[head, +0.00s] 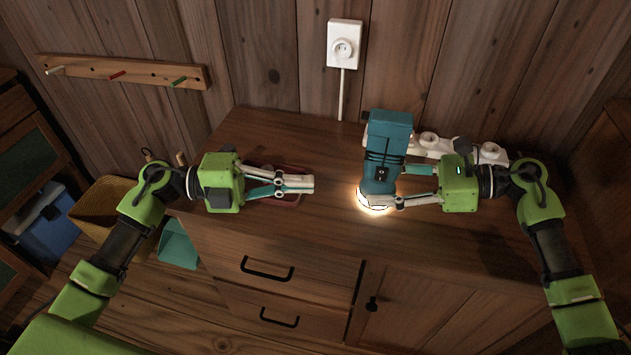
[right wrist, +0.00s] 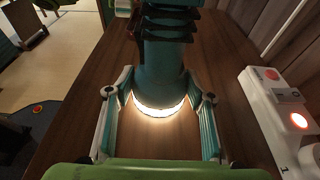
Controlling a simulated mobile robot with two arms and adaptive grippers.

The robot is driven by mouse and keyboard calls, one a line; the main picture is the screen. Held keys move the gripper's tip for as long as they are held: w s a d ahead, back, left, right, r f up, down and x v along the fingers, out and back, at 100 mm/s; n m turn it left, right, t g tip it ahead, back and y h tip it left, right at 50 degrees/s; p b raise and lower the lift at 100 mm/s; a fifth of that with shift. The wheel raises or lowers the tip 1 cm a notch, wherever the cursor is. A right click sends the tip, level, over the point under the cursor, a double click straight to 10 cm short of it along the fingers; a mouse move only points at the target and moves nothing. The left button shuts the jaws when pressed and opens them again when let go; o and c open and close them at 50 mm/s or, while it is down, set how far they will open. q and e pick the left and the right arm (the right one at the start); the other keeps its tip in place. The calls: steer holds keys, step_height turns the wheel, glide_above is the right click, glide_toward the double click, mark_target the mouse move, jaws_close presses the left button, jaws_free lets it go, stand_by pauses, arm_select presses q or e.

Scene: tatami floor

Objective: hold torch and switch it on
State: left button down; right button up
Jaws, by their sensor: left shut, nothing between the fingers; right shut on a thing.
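A teal torch (head: 383,150) with dark bands stands lens down over the wooden cabinet top. Its lens end glows bright white in both views. My right gripper (head: 402,186) is shut on the torch near its lower end. In the right wrist view, the fingers of my right gripper (right wrist: 158,108) lie on either side of the torch body (right wrist: 163,75). A small dark button shows on the torch's front in the head view. My left gripper (head: 308,184) is shut and empty, to the left of the torch and apart from it.
A white power strip (head: 430,146) lies behind the torch, and its lit red switch shows in the right wrist view (right wrist: 298,120). A wall socket (head: 344,45) and peg rail (head: 125,71) are on the wall.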

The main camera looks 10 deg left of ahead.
stand_by(0.3)
steer(key=o, duration=0.9)
